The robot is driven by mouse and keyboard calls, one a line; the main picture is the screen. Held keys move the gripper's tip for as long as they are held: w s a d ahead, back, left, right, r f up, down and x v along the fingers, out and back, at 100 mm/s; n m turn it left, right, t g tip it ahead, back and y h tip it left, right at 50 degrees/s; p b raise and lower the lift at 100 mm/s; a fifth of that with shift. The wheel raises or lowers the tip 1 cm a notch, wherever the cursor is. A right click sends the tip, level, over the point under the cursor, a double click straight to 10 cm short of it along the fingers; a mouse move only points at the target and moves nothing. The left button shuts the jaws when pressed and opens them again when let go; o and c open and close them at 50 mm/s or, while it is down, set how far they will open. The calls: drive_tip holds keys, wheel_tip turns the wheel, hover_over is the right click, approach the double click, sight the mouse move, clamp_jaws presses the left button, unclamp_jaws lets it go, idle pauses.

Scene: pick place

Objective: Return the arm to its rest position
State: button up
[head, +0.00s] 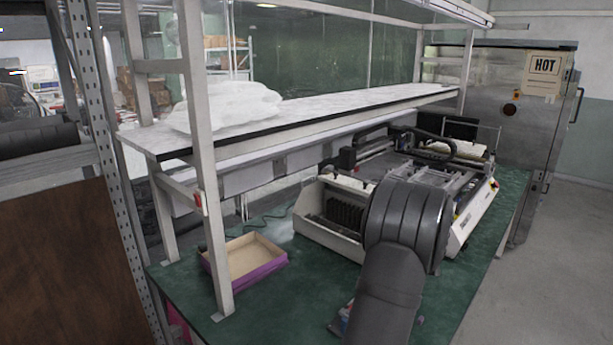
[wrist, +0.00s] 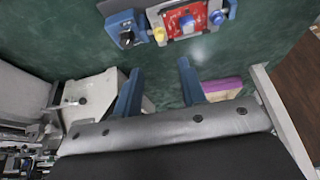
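My gripper (wrist: 160,88) shows in the wrist view as two blue fingers standing apart. Only green tabletop shows between them, so it is open and empty. In the head view my dark grey arm rises from the bottom edge, and I cannot make out the gripper there. A red board (wrist: 187,22) with a blue button, a yellow part and other small fittings lies on the green table beyond the fingertips in the wrist view. In the head view, small items at the table's front are mostly hidden behind my arm.
A purple-edged cardboard box (head: 245,260) sits on the green table (head: 270,310) at left. A white bench machine (head: 335,230) stands behind my arm. A shelf (head: 300,110) on white posts (head: 205,170) overhangs the table. A steel cabinet (head: 530,120) marked HOT stands at back right.

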drive_tip(key=x, duration=1.2)
drive_tip(key=shift+d, duration=0.1)
drive_tip(key=v, duration=1.7)
drive_tip(key=x, duration=1.7)
drive_tip(key=shift+f, duration=0.1)
drive_tip(key=m, duration=0.2)
drive_tip(key=m+h, duration=0.1)
drive_tip(key=shift+s+a+m+t, duration=0.1)
drive_tip(key=shift+a+m+t, duration=0.1)
drive_tip(key=shift+m+t, duration=0.2)
drive_tip(key=m+h, duration=0.2)
drive_tip(key=m, duration=0.2)
drive_tip(key=shift+a+m, duration=0.15)
drive_tip(key=shift+m, duration=0.25)
drive_tip(key=shift+a+m+h, duration=0.15)
drive_tip(key=shift+m+h, duration=0.75)
drive_tip(key=shift+m, duration=1.1)
drive_tip(key=shift+a+m+g+h, duration=0.15)
drive_tip(key=shift+m+g+h, duration=0.35)
drive_tip(key=shift+m, duration=1.6)
